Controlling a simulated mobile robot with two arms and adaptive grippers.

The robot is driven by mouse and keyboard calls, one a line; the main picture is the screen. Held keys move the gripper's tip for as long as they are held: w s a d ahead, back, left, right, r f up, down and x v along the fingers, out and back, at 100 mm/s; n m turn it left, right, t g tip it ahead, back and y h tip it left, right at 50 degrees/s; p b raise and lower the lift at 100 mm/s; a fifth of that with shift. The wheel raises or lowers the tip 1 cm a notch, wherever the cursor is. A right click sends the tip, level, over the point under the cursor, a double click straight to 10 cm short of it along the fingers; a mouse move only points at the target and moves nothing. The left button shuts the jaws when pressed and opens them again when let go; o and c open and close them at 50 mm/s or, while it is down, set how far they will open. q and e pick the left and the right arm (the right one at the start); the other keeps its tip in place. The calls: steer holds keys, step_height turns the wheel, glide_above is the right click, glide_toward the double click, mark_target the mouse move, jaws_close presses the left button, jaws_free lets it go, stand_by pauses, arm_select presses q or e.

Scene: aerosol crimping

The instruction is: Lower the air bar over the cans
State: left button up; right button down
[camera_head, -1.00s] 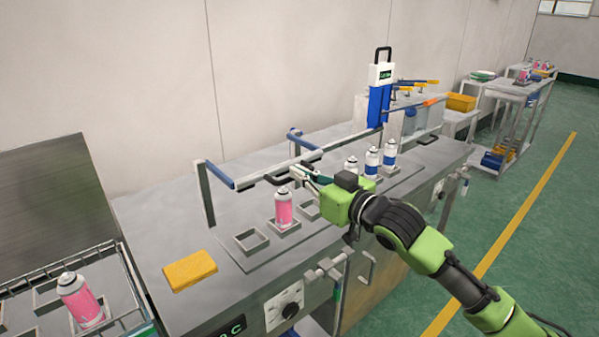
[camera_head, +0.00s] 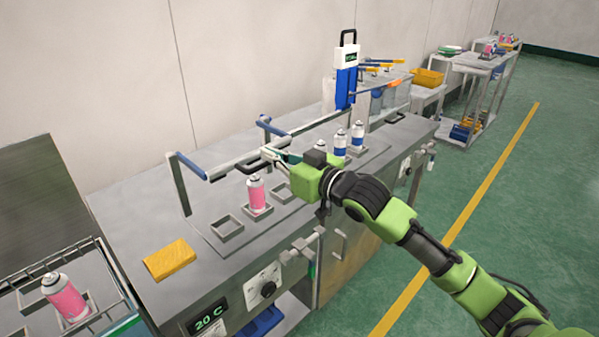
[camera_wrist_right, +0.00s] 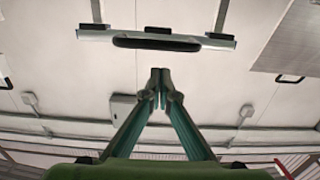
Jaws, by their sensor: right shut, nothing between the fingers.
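The air bar (camera_head: 325,122) is a long grey bar with blue-ended side arms, raised above the bench's back part. Its black handle (camera_head: 238,167) is near the left end. It also shows in the right wrist view (camera_wrist_right: 205,42), with the black handle (camera_wrist_right: 155,43) ahead of my fingers. My right gripper (camera_head: 268,154) is shut and empty beside the handle; in the wrist view the fingertips (camera_wrist_right: 160,76) meet short of it. A pink can (camera_head: 256,196) stands upright in a square holder below. Blue-and-white cans (camera_head: 340,144) stand further right, partly hidden by my arm. My left gripper is out of view.
A yellow block (camera_head: 170,260) lies on the bench's front left. Another pink can (camera_head: 66,299) stands in a wire rack at the lower left. A blue upright device (camera_head: 346,80) rises behind the bar. Carts (camera_head: 480,62) stand at the back right; the green floor is clear.

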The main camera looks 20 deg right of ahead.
arm_select(q)
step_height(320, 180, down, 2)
steer(key=b, duration=0.3)
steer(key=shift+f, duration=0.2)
arm_select(e)
steer(key=s+d+f, duration=0.3)
steer(key=s, duration=0.5)
steer(key=shift+f, duration=0.2)
steer(key=shift+s+a, duration=0.1)
steer(key=shift+s, duration=0.05)
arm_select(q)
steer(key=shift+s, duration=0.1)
